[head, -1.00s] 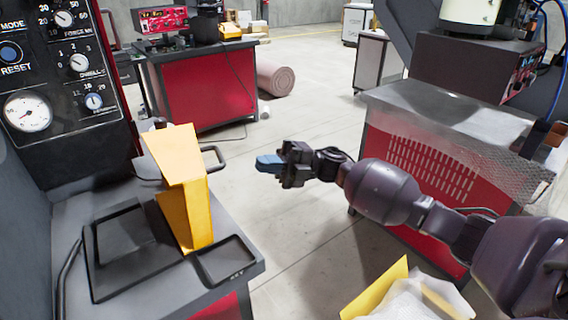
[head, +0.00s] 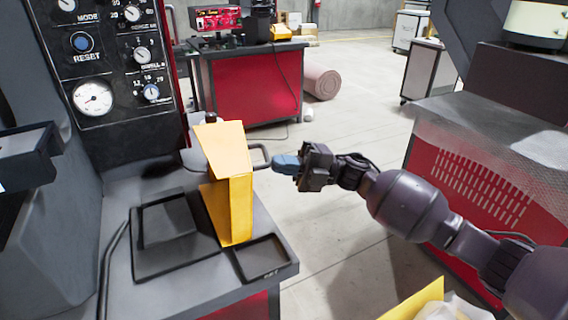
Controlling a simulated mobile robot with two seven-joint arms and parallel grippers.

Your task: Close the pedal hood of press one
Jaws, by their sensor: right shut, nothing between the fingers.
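A yellow folded-plate hood (head: 238,208) stands upright on the grey worktop (head: 190,285) of the press at left, its slanted upper plate tilted to the left. I cannot tell whether this is the pedal hood; no pedal is visible. My right gripper (head: 283,164), with blue fingertips, is shut and empty. It appears just right of the hood's upper part, with a gap between them in the picture. My left gripper is not in view.
The press's control panel (head: 110,105) rises behind the worktop. Another yellow panel (head: 415,300) shows at the bottom edge. Open floor (head: 345,225) lies between the machines.

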